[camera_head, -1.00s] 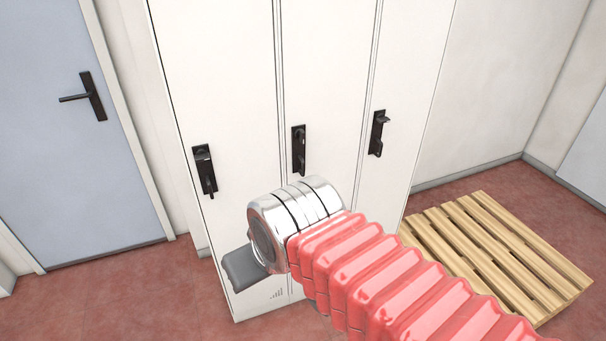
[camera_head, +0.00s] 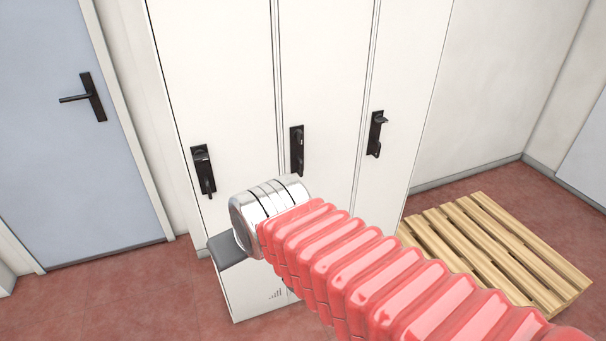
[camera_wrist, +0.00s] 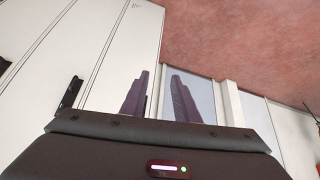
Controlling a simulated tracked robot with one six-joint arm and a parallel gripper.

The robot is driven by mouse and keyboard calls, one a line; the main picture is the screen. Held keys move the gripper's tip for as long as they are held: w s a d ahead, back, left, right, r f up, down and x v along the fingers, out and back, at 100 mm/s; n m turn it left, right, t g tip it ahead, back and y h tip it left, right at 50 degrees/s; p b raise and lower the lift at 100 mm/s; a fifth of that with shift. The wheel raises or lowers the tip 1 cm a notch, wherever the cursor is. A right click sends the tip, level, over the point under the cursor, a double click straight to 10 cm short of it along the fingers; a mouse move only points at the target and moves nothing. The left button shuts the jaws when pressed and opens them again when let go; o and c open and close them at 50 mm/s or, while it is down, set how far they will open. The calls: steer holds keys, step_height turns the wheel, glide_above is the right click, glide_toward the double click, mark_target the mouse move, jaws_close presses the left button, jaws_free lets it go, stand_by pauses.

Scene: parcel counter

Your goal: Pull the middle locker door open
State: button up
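The white middle locker door (camera_head: 325,75) looks closed, flush with its neighbours. Its black handle (camera_head: 297,150) is near its left edge, and my wrist is just below and to the left of that handle in the head view. My gripper (camera_wrist: 158,85) shows its two dark fingers apart and empty in the wrist view, with the blue-grey door behind them. In the head view my wrist and red arm sleeve hide the fingertips and the lower middle door. One black locker handle (camera_wrist: 70,92) shows left of the fingers in the wrist view; I cannot tell which door it belongs to.
The left locker handle (camera_head: 203,170) and right locker handle (camera_head: 376,133) flank the middle one. A blue-grey room door (camera_head: 70,170) stands at the left. A wooden pallet (camera_head: 500,250) lies on the red floor to the right. Floor at the left front is clear.

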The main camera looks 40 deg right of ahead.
steer(key=w+d+f+m+t+h, duration=0.15)
steer(key=w+d+f, duration=0.25)
steer(key=w+d, duration=0.4)
steer(key=w+d+f+m+t+h, duration=0.1)
steer(key=w+d+f+t+h, duration=0.15)
steer(key=w+d, duration=0.55)
steer(key=s+d+f+m+t+h, duration=0.1)
steer(key=d+f+t+h, duration=0.1)
steer(key=d+f, duration=0.2)
steer(key=s+d+f+m+t+h, duration=0.1)
steer(key=d+f+t, duration=0.2)
steer(key=d, duration=0.5)
steer(key=shift+f+h, duration=0.35)
steer(key=shift+h, duration=0.05)
steer(key=shift+w, duration=0.1)
